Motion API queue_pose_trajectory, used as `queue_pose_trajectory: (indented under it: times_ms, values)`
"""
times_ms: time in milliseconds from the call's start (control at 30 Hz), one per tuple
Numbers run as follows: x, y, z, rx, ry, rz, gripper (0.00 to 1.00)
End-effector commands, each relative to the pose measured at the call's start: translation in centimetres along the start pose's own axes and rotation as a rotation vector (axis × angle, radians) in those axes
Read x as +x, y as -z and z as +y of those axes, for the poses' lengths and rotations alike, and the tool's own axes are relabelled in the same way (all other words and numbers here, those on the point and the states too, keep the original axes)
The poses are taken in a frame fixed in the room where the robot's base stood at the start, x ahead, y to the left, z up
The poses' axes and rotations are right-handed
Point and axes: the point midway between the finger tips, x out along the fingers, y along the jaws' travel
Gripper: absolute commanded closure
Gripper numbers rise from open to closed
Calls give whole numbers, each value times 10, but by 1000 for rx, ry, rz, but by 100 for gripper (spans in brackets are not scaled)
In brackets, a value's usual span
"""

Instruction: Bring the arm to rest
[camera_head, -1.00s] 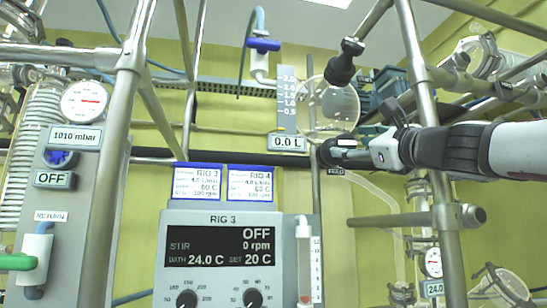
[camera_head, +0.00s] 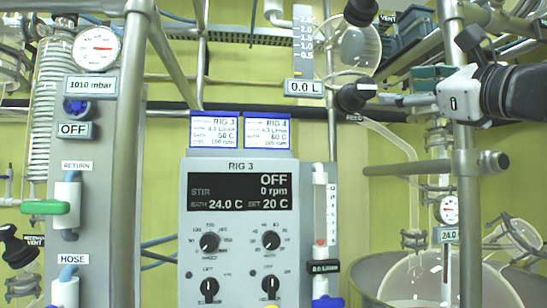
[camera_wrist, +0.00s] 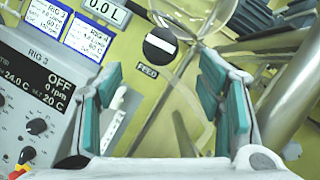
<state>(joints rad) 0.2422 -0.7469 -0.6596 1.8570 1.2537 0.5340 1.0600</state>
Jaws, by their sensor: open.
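My gripper (camera_head: 402,99) comes in from the right in the head view, at the height of the black FEED valve knob (camera_head: 357,96) and to its right. In the wrist view its two teal-padded fingers (camera_wrist: 163,88) stand wide apart with nothing between them. The FEED knob (camera_wrist: 160,46) shows beyond the fingertips there, with a white bar across it. A gap seems to lie between the fingertips and the knob. The exact distance is hard to tell.
The RIG 3 control panel (camera_head: 240,230) stands to the left, reading OFF. Metal frame posts (camera_head: 464,200) rise close beside my arm. A round glass vessel (camera_head: 415,283) sits low at the right. A pressure gauge (camera_head: 96,48) is at the upper left.

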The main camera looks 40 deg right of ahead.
Motion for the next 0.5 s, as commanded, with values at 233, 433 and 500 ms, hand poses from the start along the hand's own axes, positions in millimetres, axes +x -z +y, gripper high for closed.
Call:
queue_pose_trajectory:
  times_ms: [233, 433, 500]
  values:
    - [2, 0, 4, -10, -11, 1, 39]
    - [18, 4, 76, -205, -198, 10, 39]
    - [21, 8, 122, -336, -319, 3, 39]
